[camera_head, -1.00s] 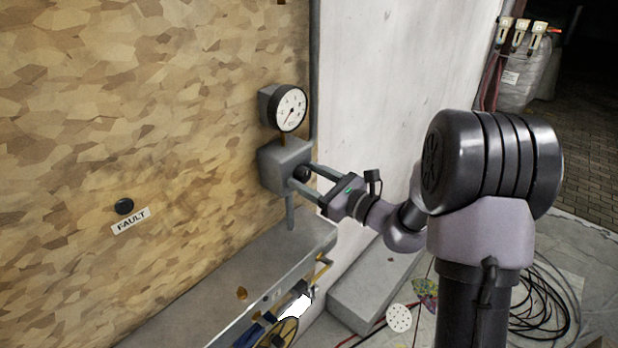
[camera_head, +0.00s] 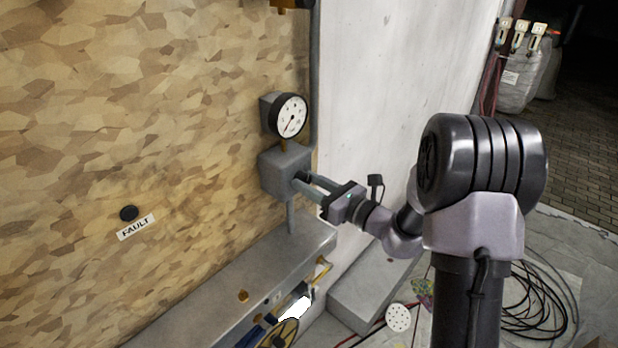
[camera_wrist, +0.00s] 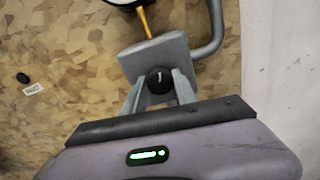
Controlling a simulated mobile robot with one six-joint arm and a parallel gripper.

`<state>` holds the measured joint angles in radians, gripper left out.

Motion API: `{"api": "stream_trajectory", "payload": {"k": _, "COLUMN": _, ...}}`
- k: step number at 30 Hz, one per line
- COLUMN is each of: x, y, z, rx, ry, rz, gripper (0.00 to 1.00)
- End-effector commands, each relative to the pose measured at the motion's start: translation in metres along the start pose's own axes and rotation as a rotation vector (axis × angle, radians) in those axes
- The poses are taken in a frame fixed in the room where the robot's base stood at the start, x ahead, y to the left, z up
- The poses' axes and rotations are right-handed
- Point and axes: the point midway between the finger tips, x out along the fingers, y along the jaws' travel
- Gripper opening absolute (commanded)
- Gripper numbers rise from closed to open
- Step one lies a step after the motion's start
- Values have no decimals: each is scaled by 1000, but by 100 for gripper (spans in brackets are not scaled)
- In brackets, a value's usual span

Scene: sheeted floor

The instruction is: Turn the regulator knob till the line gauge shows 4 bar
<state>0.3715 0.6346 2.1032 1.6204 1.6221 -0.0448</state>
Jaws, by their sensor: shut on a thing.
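The regulator is a grey box (camera_head: 284,168) on the board wall, with the round white line gauge (camera_head: 291,117) above it on a brass stem. The gauge's dark needle points to the lower left; its numbers are too small to read. The black regulator knob (camera_wrist: 159,79) has a pale mark near its top in the wrist view. My gripper (camera_head: 303,181) has its two fingers on either side of the knob and is shut on it. In the wrist view the gripper (camera_wrist: 159,84) holds the knob, with the regulator box (camera_wrist: 150,52) right behind.
A grey ledge (camera_head: 240,277) runs below the regulator, with a brass-coloured wheel (camera_head: 279,334) at its front. A grey pipe (camera_head: 314,75) rises along the board's edge. A black button (camera_head: 128,213) sits above a FAULT label (camera_head: 135,228). Cables (camera_head: 535,300) lie on the floor at right.

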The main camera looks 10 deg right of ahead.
Motion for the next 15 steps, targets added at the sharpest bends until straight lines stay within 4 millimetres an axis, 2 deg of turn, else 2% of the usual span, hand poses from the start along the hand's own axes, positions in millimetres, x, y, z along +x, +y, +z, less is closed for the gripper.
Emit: {"api": "stream_trajectory", "payload": {"k": 15, "x": 0, "y": 1, "z": 4, "rx": 486, "ry": 3, "rz": 0, "gripper": 0}}
